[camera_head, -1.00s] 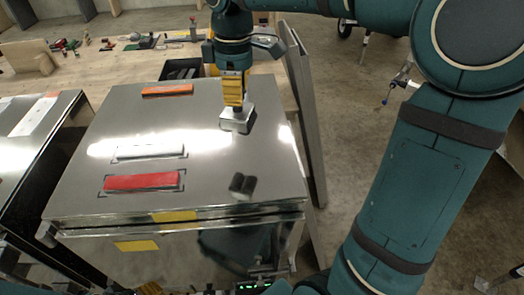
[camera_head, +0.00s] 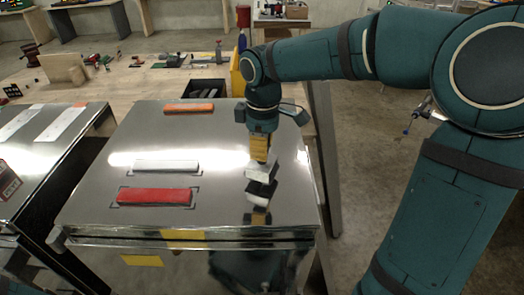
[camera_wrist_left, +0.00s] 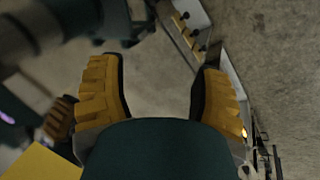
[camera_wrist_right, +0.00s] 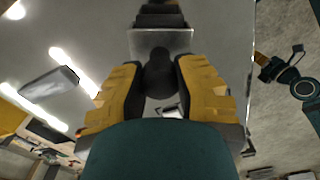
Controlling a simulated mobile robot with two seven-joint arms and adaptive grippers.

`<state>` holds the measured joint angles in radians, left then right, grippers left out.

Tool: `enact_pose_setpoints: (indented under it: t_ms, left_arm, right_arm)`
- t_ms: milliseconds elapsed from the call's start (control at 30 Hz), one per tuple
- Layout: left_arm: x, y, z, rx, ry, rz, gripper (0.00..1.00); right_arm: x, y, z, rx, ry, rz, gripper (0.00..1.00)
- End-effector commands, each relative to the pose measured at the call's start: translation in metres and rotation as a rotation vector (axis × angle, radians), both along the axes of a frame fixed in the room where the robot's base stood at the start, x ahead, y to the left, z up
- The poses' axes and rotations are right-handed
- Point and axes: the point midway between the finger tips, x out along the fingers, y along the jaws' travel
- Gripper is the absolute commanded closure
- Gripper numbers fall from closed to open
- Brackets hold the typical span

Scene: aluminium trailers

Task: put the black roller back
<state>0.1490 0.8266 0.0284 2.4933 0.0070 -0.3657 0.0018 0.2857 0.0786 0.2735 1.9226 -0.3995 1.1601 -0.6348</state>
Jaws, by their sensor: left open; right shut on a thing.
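My right gripper (camera_head: 260,148) is shut on a piece with a pale grey block (camera_head: 261,170), over the right part of the shiny cabinet top (camera_head: 105,190). In the right wrist view its fingers (camera_wrist_right: 158,78) close on a black knob (camera_wrist_right: 158,75) in front of a grey plate. I take this piece for the black roller; no other shows clearly. Dark and pale shapes below it look like its underside or reflection; I cannot tell whether it touches the top. My left gripper shows only in the left wrist view (camera_wrist_left: 158,88), open and empty over a blurred grey floor.
A red bar (camera_head: 155,197), a pale bar (camera_head: 166,166) and an orange bar (camera_head: 189,108) lie on the cabinet top, left of my right gripper. A second metal cabinet (camera_head: 40,150) stands at the left. A wooden bench (camera_head: 125,85) with tools is behind. The cabinet's right front is clear.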

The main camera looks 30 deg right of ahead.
Motion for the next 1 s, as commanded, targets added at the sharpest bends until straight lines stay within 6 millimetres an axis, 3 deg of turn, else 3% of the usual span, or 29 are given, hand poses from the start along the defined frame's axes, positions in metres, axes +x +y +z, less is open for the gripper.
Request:
enact_pose_setpoints:
  t_ms: [100,867,900,933,1000]
  left_arm:
    - [0.0,0.0,-0.002,0.0,0.0,0.0,0.35]
    - [0.0,0.0,-0.01,0.002,0.0,0.0,0.35]
    - [0.0,0.0,-0.01,0.002,0.0,0.0,0.35]
    - [0.0,0.0,-0.01,0.002,0.0,0.0,0.35]
    - [0.0,0.0,-0.01,0.002,0.0,0.0,0.35]
  right_arm:
    - [0.0,0.0,-0.012,-0.001,0.001,0.0,1.0]
    - [-0.001,0.0,-0.027,0.001,0.006,0.0,1.0]
    - [-0.001,0.0,-0.027,0.001,0.008,-0.001,0.58]
    - [-0.001,0.0,-0.027,0.001,0.008,-0.001,0.47]
    - [-0.001,0.0,-0.026,0.001,0.006,0.0,0.46]
